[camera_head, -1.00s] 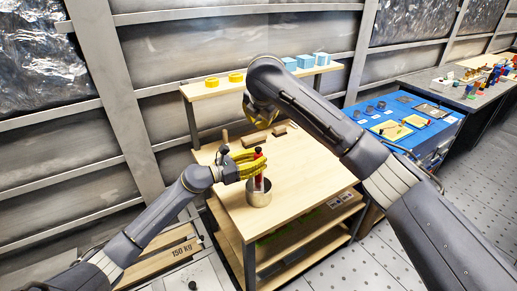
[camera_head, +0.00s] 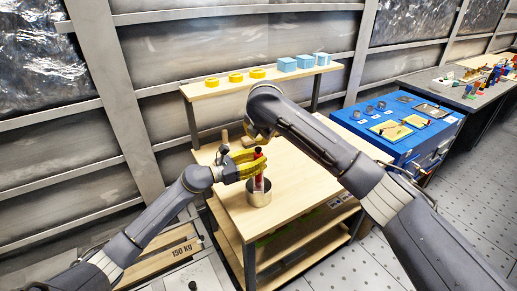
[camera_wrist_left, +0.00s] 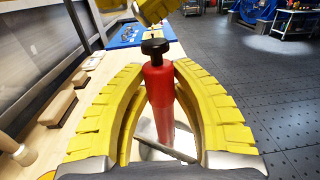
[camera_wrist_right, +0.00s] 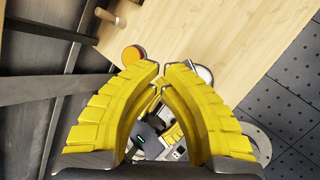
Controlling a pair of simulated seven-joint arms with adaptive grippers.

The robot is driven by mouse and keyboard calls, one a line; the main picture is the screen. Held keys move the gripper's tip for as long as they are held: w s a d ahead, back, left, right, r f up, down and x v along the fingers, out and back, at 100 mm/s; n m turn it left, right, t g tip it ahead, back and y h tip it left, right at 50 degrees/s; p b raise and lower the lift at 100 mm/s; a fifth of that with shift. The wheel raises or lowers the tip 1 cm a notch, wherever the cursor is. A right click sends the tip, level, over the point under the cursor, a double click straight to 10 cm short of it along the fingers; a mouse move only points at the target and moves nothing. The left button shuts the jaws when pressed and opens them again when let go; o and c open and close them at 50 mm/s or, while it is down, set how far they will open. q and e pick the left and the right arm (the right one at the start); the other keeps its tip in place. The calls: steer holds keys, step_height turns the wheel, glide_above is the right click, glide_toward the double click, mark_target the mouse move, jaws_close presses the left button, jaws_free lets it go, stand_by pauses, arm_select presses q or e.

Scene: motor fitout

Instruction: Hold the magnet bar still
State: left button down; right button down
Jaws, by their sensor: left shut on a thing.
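The magnet bar (camera_head: 259,180) is a red cylinder with a black knob on top. In the left wrist view the bar (camera_wrist_left: 158,95) stands between the yellow fingers, and the cup is mostly hidden. My right gripper (camera_head: 262,138) is just above and behind the knob. In the right wrist view its fingertips (camera_wrist_right: 161,72) are together with nothing visible between them, and the cup (camera_wrist_right: 203,73) is partly hidden by a finger.
A raised shelf (camera_head: 265,78) behind holds yellow rings (camera_head: 235,77) and blue blocks (camera_head: 287,64). Wooden pieces (camera_wrist_left: 89,64) lie on the bench near the left gripper. A blue cabinet (camera_head: 400,130) stands to the right. The bench front is clear.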

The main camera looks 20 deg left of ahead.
steer(key=shift+f, duration=0.15)
stand_by(1.3)
steer(key=shift+f, duration=0.3)
steer(key=shift+f, duration=0.85)
stand_by(1.2)
steer(key=shift+r, duration=1.3)
steer(key=shift+r, duration=0.1)
step_height(320, 180, up, 5)
steer(key=shift+f, duration=0.1)
stand_by(0.4)
stand_by(0.5)
